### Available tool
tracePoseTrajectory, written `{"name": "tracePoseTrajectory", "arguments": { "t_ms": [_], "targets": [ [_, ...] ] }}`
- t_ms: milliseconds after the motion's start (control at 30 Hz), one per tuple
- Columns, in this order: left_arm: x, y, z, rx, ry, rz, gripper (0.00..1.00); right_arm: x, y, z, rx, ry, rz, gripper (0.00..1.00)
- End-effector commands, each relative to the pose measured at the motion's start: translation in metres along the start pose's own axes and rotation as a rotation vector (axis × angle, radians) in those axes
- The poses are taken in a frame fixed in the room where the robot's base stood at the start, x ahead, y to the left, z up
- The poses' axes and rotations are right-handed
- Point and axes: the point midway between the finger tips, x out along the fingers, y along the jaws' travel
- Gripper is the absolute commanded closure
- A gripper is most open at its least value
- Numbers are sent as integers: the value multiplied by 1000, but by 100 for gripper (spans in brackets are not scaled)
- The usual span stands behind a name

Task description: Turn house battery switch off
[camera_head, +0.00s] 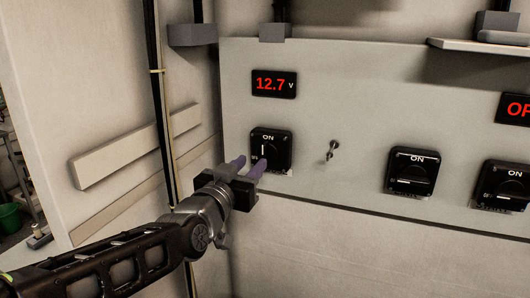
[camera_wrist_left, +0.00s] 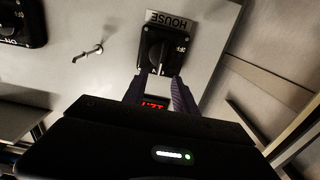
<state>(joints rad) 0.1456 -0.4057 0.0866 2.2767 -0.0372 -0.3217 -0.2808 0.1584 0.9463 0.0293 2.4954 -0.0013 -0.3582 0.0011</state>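The house battery switch (camera_head: 272,145) is a black square rotary switch on the pale panel, below the red 12.7 V display (camera_head: 274,84). Its white mark stands upright, towards the ON lettering. In the left wrist view the switch (camera_wrist_left: 163,47) appears upside down beside a HOUSE label (camera_wrist_left: 172,20). My left gripper (camera_head: 249,165) has its purple fingers pointing at the switch's lower left part. In the left wrist view the fingers (camera_wrist_left: 161,76) are spread, with the knob's end near the gap between their tips. Contact cannot be told. My right gripper is not in view.
A small metal toggle or key (camera_head: 332,150) sticks out right of the switch. Two more black rotary switches (camera_head: 411,171) (camera_head: 507,186) sit farther right. A vertical dark pipe (camera_head: 160,100) runs left of the panel. A shelf (camera_head: 480,46) juts out at upper right.

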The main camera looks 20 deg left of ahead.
Motion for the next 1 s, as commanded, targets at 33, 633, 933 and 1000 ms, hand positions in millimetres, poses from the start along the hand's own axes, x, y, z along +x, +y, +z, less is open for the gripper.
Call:
{"name": "tracePoseTrajectory", "arguments": {
  "t_ms": [33, 633, 933, 1000],
  "targets": [
    [2, 0, 0, 0, 0, 0, 66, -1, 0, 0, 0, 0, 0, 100],
    [72, 0, -1, -2, -1, 0, 66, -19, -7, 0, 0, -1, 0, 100],
    [78, 0, 0, -1, 0, 0, 66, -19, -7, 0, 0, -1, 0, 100],
    [77, 0, 0, -1, 0, 0, 67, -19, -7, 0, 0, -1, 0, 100]
  ]
}}
